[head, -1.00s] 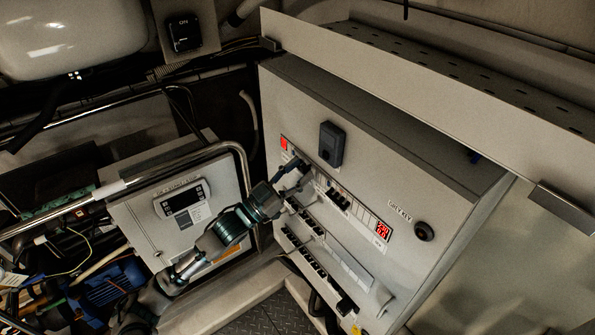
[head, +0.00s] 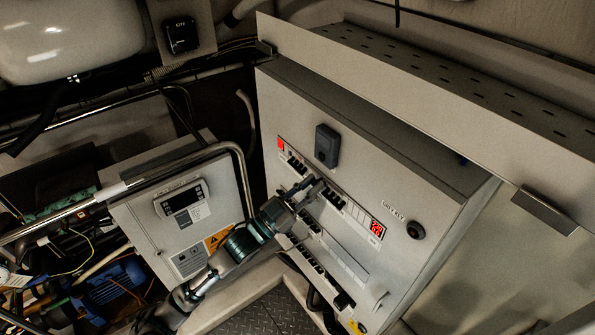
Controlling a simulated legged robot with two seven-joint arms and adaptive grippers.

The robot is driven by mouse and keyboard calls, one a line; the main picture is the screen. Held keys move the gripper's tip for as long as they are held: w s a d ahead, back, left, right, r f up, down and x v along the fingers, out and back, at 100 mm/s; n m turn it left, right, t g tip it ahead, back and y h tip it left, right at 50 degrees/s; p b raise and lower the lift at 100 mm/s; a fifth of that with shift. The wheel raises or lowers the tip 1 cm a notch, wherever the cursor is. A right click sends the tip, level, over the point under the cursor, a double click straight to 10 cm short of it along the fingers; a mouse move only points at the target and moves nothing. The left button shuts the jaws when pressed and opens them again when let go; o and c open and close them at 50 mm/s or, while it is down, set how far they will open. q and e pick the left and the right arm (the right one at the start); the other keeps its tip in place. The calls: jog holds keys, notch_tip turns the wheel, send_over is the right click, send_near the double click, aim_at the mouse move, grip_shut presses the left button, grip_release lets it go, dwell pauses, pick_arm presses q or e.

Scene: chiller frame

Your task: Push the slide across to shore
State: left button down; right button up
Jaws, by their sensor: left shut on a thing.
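The slide sits in the upper row of breakers on the sloping grey panel (head: 400,186) and is mostly hidden behind my left gripper (head: 312,186). My left arm reaches up from the lower left, and its gripper is shut on the slide at the panel face. The breaker row (head: 352,208) continues to the right of the gripper, towards a red lit display (head: 376,227). Another small red marking (head: 281,144) is at the row's left end. I cannot read which end is marked shore. My right gripper is not in view.
A lower breaker row (head: 318,265) runs below. A bent metal rail (head: 236,150) and a grey controller box (head: 145,225) are left of the panel. A long shelf edge (head: 420,115) overhangs the panel.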

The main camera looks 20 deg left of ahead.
pick_arm(q)
jog(key=shift+s+d+r, duration=0.15)
jog(key=shift+s+d, duration=0.45)
jog(key=shift+d, duration=0.15)
jog(key=shift+w+a, duration=0.1)
jog(key=c, duration=1.2)
grip_release()
jog(key=shift+c, duration=0.2)
jog(key=shift+o, duration=0.7)
jog(key=shift+s+f, duration=0.2)
jog(key=shift+f, duration=0.05)
jog(key=v, duration=1.1)
jog(key=shift+s+a, duration=0.2)
